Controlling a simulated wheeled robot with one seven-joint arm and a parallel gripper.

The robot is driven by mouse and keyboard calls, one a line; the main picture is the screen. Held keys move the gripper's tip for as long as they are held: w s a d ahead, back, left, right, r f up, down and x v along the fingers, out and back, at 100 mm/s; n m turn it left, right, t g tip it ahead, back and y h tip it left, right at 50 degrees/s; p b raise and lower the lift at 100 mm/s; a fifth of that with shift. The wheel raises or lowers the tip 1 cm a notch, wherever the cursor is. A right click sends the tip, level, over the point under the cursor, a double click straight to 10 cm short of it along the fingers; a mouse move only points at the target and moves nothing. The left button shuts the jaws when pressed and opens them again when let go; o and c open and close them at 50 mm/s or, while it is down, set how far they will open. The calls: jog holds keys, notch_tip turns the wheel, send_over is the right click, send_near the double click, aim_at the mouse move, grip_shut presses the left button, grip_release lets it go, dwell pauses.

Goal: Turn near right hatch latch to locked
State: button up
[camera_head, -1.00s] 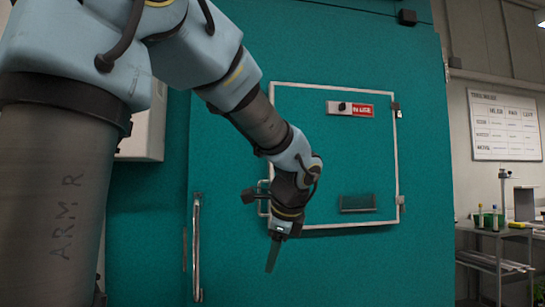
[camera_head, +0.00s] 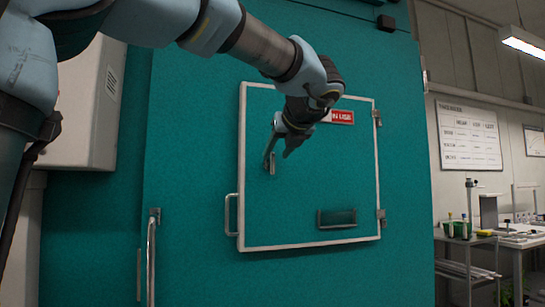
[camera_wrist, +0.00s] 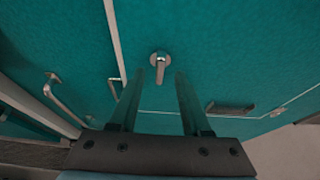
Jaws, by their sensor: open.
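The hatch (camera_head: 300,215) is a teal panel with a white frame, shut in the large teal wall. Its latch (camera_head: 271,168) is a small metal lever, partly hidden by my gripper (camera_head: 277,158) in the head view. In the wrist view the latch (camera_wrist: 161,70) has a round base with its lever pointing down in the picture. The lever appears between the tips of my open gripper (camera_wrist: 158,76), with a finger to each side. No contact is visible, and I cannot tell the remaining gap in depth.
A red IN USE sign (camera_head: 342,117) is behind my wrist, partly covered. A pull handle (camera_head: 231,214) is on the hatch's left edge, with hinges on the right. A recessed grip (camera_head: 337,217) is lower down. A long door handle (camera_head: 151,255) stands left. A cart (camera_head: 468,245) is at right.

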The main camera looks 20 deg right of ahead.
aim_at(273, 159)
jog(key=shift+x, duration=2)
jog(key=shift+c, duration=0.3)
grip_shut()
